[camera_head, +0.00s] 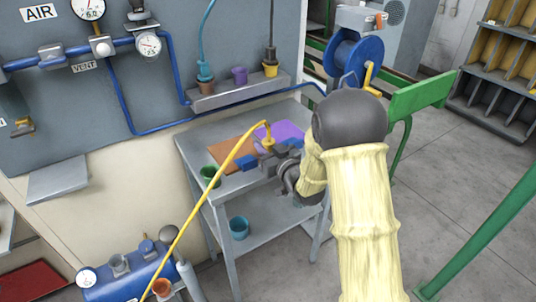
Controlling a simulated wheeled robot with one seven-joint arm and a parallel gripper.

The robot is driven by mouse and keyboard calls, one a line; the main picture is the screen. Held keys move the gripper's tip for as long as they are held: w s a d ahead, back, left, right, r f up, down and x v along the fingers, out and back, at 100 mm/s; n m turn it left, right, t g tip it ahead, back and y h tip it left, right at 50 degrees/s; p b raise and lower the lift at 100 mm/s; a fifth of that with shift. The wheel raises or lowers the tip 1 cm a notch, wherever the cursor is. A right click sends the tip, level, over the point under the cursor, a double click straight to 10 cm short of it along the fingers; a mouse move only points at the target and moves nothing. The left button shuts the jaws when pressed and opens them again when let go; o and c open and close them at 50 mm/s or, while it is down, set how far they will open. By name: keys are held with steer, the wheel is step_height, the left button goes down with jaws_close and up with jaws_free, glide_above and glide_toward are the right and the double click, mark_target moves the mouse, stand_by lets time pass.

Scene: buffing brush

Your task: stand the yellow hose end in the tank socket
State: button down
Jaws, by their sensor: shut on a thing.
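The yellow hose (206,199) rises from the bottom left edge and bends over at the top. Its yellow end (268,142) points down above the small table. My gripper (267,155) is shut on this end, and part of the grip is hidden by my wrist. The blue tank (115,288) lies at the bottom left, partly cut off. A grey cup-like socket (119,264) stands on top of it, well below and left of my gripper. An orange-rimmed cup (162,287) is at the tank's right, beside the hose; whether it belongs to the tank is unclear.
The grey table (196,164) bears an orange mat (226,154), a purple mat (289,130) and a green cup (210,175). A teal cup (239,227) stands on its lower shelf. A wall ledge (229,94) holds several cups and two hoses. A blue reel (355,62) stands behind.

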step_height(320, 180, up, 10)
steer(key=shift+r+p, duration=0.1)
steer(key=shift+p, duration=0.25)
